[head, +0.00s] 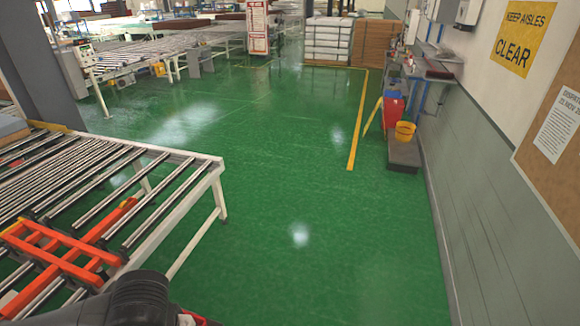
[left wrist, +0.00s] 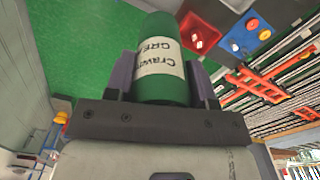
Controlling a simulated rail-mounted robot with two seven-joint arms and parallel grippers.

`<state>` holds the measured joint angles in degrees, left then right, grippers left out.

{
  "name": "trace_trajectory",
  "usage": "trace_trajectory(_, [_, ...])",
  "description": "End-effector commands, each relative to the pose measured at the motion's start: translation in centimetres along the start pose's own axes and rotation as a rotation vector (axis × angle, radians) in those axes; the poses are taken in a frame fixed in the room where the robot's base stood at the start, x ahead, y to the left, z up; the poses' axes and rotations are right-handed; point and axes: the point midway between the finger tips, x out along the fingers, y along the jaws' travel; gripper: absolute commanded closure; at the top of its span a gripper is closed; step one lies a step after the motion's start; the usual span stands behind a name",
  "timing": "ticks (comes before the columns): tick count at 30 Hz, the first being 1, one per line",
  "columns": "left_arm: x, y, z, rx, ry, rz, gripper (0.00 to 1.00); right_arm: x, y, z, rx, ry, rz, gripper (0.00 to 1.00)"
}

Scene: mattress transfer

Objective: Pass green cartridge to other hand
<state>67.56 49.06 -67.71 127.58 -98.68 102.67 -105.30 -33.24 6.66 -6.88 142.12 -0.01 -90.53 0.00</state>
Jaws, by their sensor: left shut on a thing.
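The green cartridge (left wrist: 160,88) is in the left wrist view, a cylinder with a cream label with dark lettering. My left gripper (left wrist: 161,72) is shut on it, one dark finger on each side. In the head view, only a dark part of my arm shows at the bottom edge. Neither the cartridge nor my right gripper can be made out there.
A roller conveyor (head: 215,170) with an orange frame (head: 65,250) stands at the left. A red tray (left wrist: 198,36) shows near the cartridge in the left wrist view. Green floor (head: 300,200) is open in the middle; a wall (head: 500,200) bounds the right.

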Motion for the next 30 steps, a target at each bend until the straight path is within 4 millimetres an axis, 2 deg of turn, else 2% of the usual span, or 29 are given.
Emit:
trace_trajectory(3, [-0.9,0.0,0.2,0.000,0.000,0.000,0.80,-0.9,0.0,-0.3,0.001,0.000,-0.001,0.57])
trace_trajectory(10, [-1.0,0.0,0.2,0.002,0.001,0.001,0.80,-0.9,0.0,-0.3,0.001,-0.001,-0.001,0.57])
trace_trajectory(14, [-1.1,0.8,-0.1,0.038,0.001,0.002,0.80,-0.9,0.0,-0.3,0.001,-0.001,-0.001,0.57])
trace_trajectory(17, [-1.3,2.3,-0.7,0.107,0.001,0.002,0.80,-0.9,0.0,-0.3,-0.001,-0.001,0.000,0.57])
trace_trajectory(30, [-2.8,10.8,-4.2,0.543,0.001,0.000,0.80,-0.9,0.3,-0.2,-0.008,-0.002,0.007,0.57])
